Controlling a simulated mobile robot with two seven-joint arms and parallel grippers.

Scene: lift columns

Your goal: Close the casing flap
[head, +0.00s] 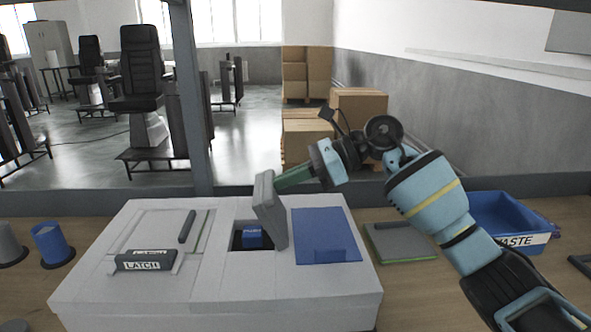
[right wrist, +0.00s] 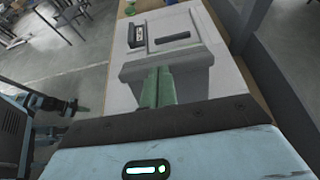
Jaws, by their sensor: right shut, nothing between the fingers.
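The casing flap (head: 270,210) is a grey panel on the white casing (head: 190,300). It stands up, a little tilted, at the right side of a square opening. A blue block (head: 252,238) with small lettering sits inside the opening. My right gripper (head: 282,183) has green fingers shut and empty, with the tips at the flap's upper right side; contact is hard to tell. In the right wrist view the fingers (right wrist: 158,88) point at the flap's broad face (right wrist: 196,84). What seems to be my left gripper (right wrist: 82,110) shows small at the left; its jaws are unclear.
A dark latch bar (head: 145,260) labelled LATCH and a blue panel (head: 326,236) lie on the casing. A grey-green pad (head: 400,243) and a blue waste bin (head: 508,216) are to the right. Blue and grey cups (head: 50,243) stand at left.

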